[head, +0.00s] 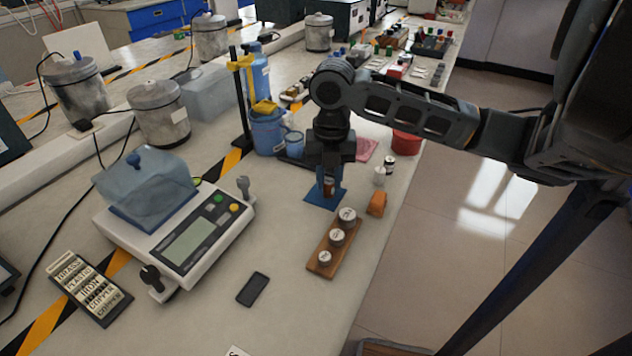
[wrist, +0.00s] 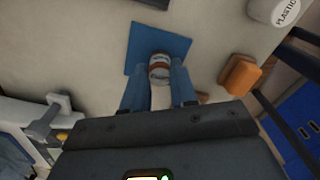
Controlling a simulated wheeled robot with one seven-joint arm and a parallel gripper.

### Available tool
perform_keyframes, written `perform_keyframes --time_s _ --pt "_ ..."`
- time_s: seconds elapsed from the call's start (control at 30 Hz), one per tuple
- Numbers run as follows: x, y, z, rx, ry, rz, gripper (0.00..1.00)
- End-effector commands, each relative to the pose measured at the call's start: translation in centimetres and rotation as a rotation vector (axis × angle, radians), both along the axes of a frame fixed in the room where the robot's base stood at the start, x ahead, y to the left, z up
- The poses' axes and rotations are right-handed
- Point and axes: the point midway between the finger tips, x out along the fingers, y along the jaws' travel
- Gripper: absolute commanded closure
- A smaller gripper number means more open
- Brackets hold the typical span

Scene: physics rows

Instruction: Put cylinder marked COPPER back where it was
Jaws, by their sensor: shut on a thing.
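My gripper (head: 329,184) points down over a small blue mat (head: 318,201) and is shut on a copper-brown cylinder (head: 329,188). The wrist view shows the cylinder (wrist: 160,65) between the two blue fingers (wrist: 160,82), with a pale top; its marking is too small to read. I cannot tell whether its bottom touches the mat, also seen in the wrist view (wrist: 141,45). A wooden rack (head: 318,268) in front of the mat holds three white-topped cylinders (head: 337,236) in a row. Whether the rack has an empty seat is not clear.
An orange block (head: 377,204) lies right of the mat.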

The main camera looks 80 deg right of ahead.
Motion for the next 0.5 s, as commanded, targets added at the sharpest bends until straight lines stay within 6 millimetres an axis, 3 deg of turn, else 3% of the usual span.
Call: perform_keyframes --time_s 0.37,0.4,0.5 --pt "-0.04 -0.02 -0.38 0.000 0.000 0.000 1.00" --pt "-0.03 -0.01 -0.26 0.000 0.000 0.000 0.70" --pt "-0.03 -0.01 -0.23 0.000 0.000 0.000 0.61"
